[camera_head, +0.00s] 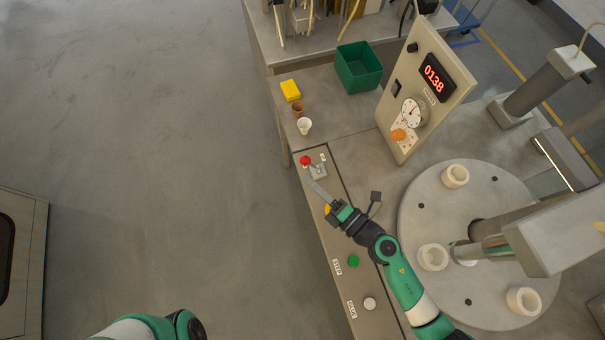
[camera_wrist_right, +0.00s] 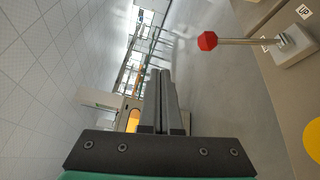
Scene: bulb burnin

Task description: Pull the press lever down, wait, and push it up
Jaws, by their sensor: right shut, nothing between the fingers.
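The press lever has a red knob (camera_head: 305,160) on a short metal rod, mounted on a small grey bracket (camera_head: 318,172) on the narrow panel. In the right wrist view the red knob (camera_wrist_right: 207,41) is at the upper right, with its rod running right to the bracket (camera_wrist_right: 296,46) by an "UP" label. My right gripper (camera_head: 311,184) is shut and empty, its tips just below the knob in the head view and apart from it. In the right wrist view its fingers (camera_wrist_right: 162,100) lie together, left of the lever. My left gripper is out of view.
The panel also carries a yellow button (camera_wrist_right: 312,140), a green button (camera_head: 353,261) and a white button (camera_head: 370,303). A turntable (camera_head: 415,215) with white cups is at the right. A dial box (camera_head: 393,137) displays 0138. A green bin (camera_head: 357,70) and yellow block (camera_head: 290,90) stand behind.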

